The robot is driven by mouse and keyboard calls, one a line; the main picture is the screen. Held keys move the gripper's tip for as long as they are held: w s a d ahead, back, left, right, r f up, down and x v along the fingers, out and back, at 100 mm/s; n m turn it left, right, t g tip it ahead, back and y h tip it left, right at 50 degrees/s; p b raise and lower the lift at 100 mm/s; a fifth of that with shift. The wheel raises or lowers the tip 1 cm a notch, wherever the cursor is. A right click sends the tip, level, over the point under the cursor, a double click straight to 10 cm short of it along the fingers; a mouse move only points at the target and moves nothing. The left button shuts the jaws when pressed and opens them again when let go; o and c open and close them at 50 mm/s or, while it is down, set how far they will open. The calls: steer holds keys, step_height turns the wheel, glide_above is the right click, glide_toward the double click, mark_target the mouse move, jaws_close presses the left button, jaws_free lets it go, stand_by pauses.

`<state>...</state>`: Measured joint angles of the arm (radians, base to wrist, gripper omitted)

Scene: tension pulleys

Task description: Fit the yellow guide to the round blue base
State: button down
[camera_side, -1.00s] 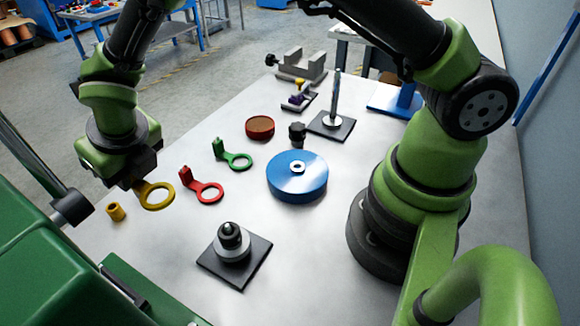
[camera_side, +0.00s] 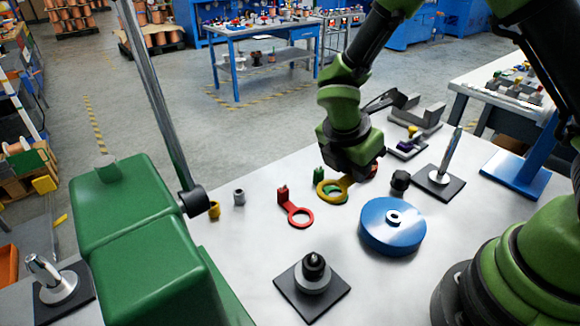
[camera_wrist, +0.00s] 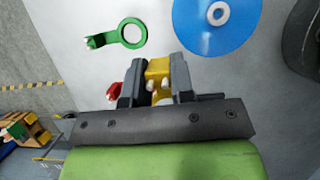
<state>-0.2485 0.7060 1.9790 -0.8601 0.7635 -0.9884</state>
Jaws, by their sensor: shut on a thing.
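The yellow guide (camera_side: 322,191), a flat ring with a block-like end, hangs from my gripper (camera_side: 352,181) in the side view. In the wrist view, my gripper (camera_wrist: 158,85) is shut on the block end of the yellow guide (camera_wrist: 158,70). The round blue base (camera_side: 378,238) is a thick disc with a pale central hub, lying flat on the table to the right of and nearer than the gripper. It also shows at the top of the wrist view (camera_wrist: 235,35). The guide is held above the table, apart from the base.
The green guide (camera_side: 318,173) lies behind the yellow ring, partly hidden. The red guide (camera_side: 284,199) lies to the left. A black knob (camera_side: 400,180), a rod on a plate (camera_side: 440,184) and a dark-plated post (camera_side: 313,278) stand around the base.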

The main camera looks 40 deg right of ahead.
mark_target(422, 229)
steer(key=s+d+r+m+g+y, duration=0.1)
steer(key=s+d+m+g, duration=0.15)
steer(key=s+m, duration=0.4)
steer(key=s+d+r+m+g+y, duration=0.1)
steer(key=s+d+m+g+y, duration=0.1)
steer(key=s+d+m, duration=0.35)
steer(key=shift+m, duration=0.9)
steer(key=shift+s+a+f, duration=0.1)
steer(key=shift+a+f, duration=0.15)
steer(key=shift+f, duration=0.95)
steer(key=shift+s+a+f, duration=0.15)
steer(key=shift+a+f, duration=0.15)
steer(key=shift+f, duration=0.9)
steer(key=shift+s+a+f, duration=0.1)
steer(key=shift+a+f, duration=0.15)
steer(key=shift+f, duration=0.95)
steer(key=shift+f, duration=0.3)
steer(key=shift+f, duration=0.6)
steer(key=c, duration=0.9)
jaws_free()
